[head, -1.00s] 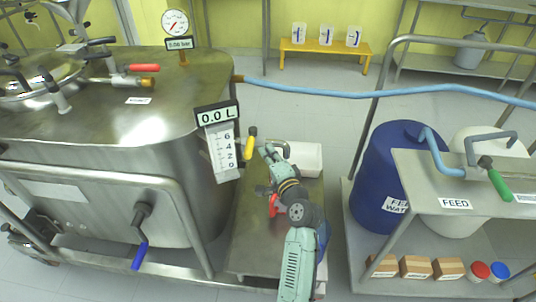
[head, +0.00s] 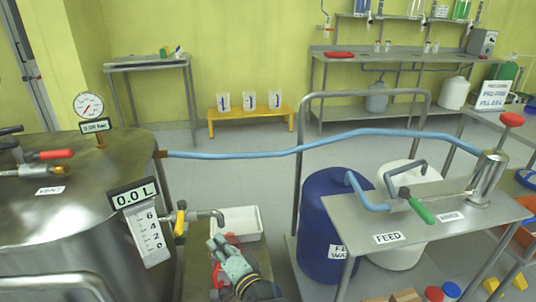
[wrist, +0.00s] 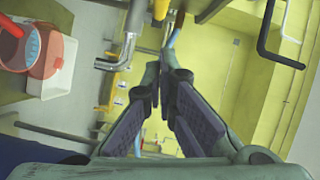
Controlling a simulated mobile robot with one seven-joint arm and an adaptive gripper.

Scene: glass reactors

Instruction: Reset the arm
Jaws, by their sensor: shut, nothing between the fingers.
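The outlet pipe (head: 205,215) with a yellow-handled valve (head: 181,218) is close above my gripper. The lower part of my arm is cut off by the picture's bottom edge.
A blue drum (head: 328,225) and a steel bench labelled FEED (head: 430,215) stand to the right. A blue hose (head: 300,148) runs across to a steel pump (head: 487,178).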

